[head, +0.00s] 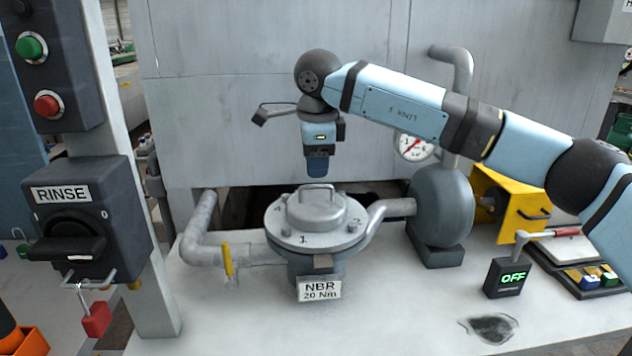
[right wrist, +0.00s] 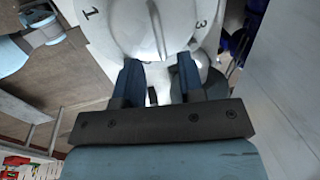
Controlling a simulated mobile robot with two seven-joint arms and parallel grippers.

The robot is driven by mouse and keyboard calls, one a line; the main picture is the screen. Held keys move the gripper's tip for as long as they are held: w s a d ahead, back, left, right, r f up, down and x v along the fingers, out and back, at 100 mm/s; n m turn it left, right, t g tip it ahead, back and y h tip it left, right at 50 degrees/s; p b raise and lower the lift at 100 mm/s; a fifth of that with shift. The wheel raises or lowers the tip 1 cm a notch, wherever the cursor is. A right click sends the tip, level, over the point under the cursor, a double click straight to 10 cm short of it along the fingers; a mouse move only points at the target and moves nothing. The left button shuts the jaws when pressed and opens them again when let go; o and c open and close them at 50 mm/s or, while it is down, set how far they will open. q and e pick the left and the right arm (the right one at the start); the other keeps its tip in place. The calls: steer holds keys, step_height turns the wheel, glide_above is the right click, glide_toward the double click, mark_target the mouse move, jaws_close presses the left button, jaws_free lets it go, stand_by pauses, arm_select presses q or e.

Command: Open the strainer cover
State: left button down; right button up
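The strainer cover (head: 290,238) is a round grey metal lid seated level on the strainer body (head: 302,270). A raised handle (head: 317,187) stands on its top, and numbers and small fasteners sit around its rim. In the right wrist view the cover (right wrist: 120,22) fills the top middle, with numbers 1 and 3 visible. My right gripper (head: 318,172) points straight down just above the handle, apart from it in the head view. The right wrist view shows its two dark blue fingers (right wrist: 159,75) spread with a gap and nothing held. My left gripper is not in view.
A tag reading NBR 20 Nm (head: 319,290) hangs at the strainer's front. Pipes join it on both sides; a pump (head: 442,205) and gauge (head: 413,147) stand right. The front bench is mostly clear.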

mark_target(316, 185)
steer(key=shift+w+f, duration=0.2)
steer(key=shift+f, duration=0.85)
steer(key=shift+w+f, duration=0.2)
steer(key=shift+f, duration=0.85)
steer(key=shift+c, duration=0.5)
jaws_close()
